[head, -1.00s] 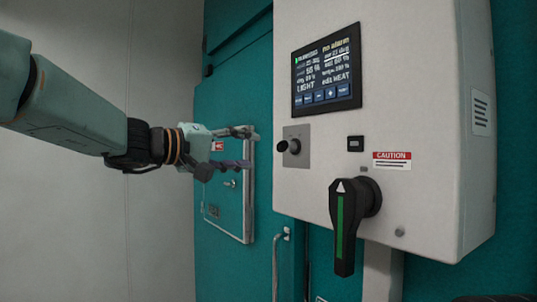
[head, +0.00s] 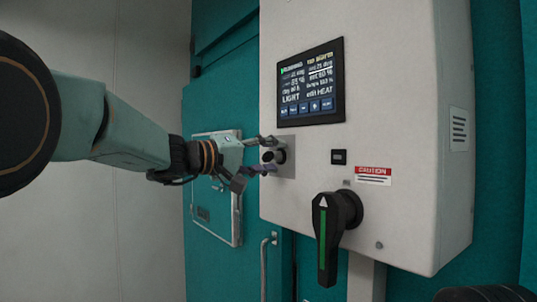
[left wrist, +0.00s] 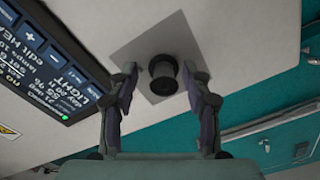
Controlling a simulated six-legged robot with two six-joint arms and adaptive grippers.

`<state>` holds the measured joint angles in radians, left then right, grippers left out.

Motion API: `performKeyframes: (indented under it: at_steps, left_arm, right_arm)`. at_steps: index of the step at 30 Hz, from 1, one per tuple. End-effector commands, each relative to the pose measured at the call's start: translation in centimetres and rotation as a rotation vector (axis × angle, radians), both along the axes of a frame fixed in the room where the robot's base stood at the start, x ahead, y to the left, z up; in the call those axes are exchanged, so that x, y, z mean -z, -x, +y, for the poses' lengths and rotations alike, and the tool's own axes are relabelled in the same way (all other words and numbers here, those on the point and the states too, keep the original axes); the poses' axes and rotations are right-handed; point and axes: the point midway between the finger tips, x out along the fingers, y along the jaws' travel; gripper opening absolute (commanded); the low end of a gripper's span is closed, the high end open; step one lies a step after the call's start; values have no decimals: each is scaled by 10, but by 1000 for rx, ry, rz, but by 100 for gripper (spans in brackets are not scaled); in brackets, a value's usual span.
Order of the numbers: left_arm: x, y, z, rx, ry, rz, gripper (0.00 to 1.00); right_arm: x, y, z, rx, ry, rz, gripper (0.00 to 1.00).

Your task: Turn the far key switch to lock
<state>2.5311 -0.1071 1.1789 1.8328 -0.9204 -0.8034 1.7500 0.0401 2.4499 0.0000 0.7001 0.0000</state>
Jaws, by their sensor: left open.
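The key switch is a round black knob (head: 279,156) on a square grey plate (head: 288,170), on the front of the white control box below its screen. It also shows in the left wrist view, where the knob (left wrist: 163,74) stands out from the plate, centred between my fingers. My left gripper (head: 267,154) is open, with one fingertip above and one below the knob in the head view. In the left wrist view the fingertips (left wrist: 160,80) lie on either side of it, with gaps visible. My right gripper is not in view.
The white control box (head: 400,130) carries a lit screen (head: 312,85), a small black button (head: 339,157), a red-topped caution label (head: 373,175) and a large black handle (head: 326,240) with a green stripe. A teal door with a framed panel (head: 215,215) stands behind at left.

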Motion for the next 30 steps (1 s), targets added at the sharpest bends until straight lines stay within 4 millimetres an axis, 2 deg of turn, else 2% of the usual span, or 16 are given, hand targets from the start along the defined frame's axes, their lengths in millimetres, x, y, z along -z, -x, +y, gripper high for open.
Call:
performKeyframes:
  at_steps: [4, 21, 30]
  left_arm:
    - [1, 0, 1, -1, 0, 1, 47]
    - [2, 0, 1, 0, -1, 2, 0]
    - [3, 0, 1, 0, 13, 22, 0]
  right_arm:
    - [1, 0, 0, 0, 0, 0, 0]
    - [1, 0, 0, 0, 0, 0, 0]
    - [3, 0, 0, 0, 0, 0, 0]
